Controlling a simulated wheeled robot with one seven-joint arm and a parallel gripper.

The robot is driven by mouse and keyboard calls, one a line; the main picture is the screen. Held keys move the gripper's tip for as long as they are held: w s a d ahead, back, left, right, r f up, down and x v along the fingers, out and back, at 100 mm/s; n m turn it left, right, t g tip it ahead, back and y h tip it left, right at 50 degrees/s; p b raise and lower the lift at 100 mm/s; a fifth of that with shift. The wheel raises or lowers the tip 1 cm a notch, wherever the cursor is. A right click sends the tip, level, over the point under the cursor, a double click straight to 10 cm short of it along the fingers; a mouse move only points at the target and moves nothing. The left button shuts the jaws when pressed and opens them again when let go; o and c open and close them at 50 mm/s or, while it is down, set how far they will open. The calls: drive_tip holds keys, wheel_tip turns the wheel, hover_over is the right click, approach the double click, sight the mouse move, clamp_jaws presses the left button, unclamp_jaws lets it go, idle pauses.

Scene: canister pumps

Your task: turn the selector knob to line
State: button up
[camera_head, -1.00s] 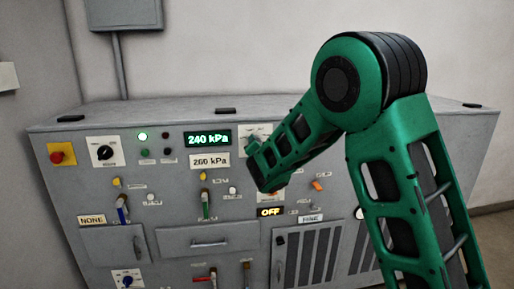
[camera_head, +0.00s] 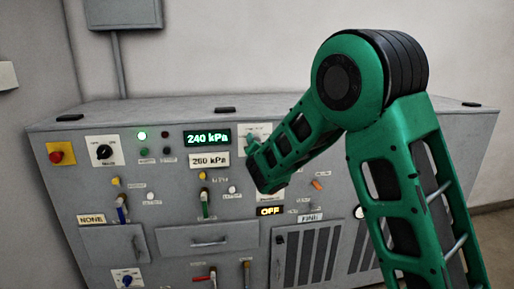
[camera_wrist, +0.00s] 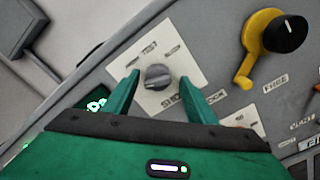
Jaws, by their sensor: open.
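A grey knob (camera_wrist: 157,77) sits on a white label plate (camera_wrist: 186,66) in the wrist view, with several small words around it. I can read TEST on one; the others are too blurred or partly covered to be sure of. My gripper (camera_wrist: 158,84) is open, with one green finger on each side of the knob. Whether the fingers touch it I cannot tell. In the head view, my gripper (camera_head: 251,146) is at the plate's (camera_head: 262,129) front, and the knob is hidden behind it.
A yellow crank with a black knob (camera_wrist: 284,34) stands out right of the plate. The grey cabinet (camera_head: 150,188) also carries a black rotary knob (camera_head: 104,152), a red button (camera_head: 57,157), a green 240 kPa display (camera_head: 207,138) and several levers. A blue knob (camera_head: 127,279) is low left.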

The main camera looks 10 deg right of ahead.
drive_tip(key=s, duration=1)
drive_tip(key=s+d+f+m+g+h, duration=0.25)
drive_tip(key=d+m, duration=0.35)
drive_tip(key=d, duration=0.4)
drive_tip(key=s+d+f+m+g+h, duration=0.1)
drive_tip(key=s+d+m+g+h, duration=0.25)
drive_tip(key=d+m, duration=0.45)
drive_tip(key=s+d+f+m+g, duration=0.2)
drive_tip(key=s+d+m, duration=0.1)
drive_tip(key=s+d, duration=0.3)
drive_tip(key=s+d+f+m+g, duration=0.3)
drive_tip(key=s+d, duration=0.2)
drive_tip(key=s, duration=0.1)
drive_tip(key=s+a+f+m+g+y, duration=0.1)
drive_tip(key=s+m+g+y, duration=0.2)
drive_tip(key=s, duration=1.1)
drive_tip(key=s+a+f+m+g+y, duration=0.1)
drive_tip(key=s+a+m+g+y, duration=0.1)
drive_tip(key=s+m, duration=0.8)
drive_tip(key=s+g+y, duration=0.1)
drive_tip(key=s+g, duration=0.1)
drive_tip(key=s, duration=0.2)
drive_tip(key=shift+s+f+m, duration=0.2)
drive_tip(key=shift+m, duration=0.1)
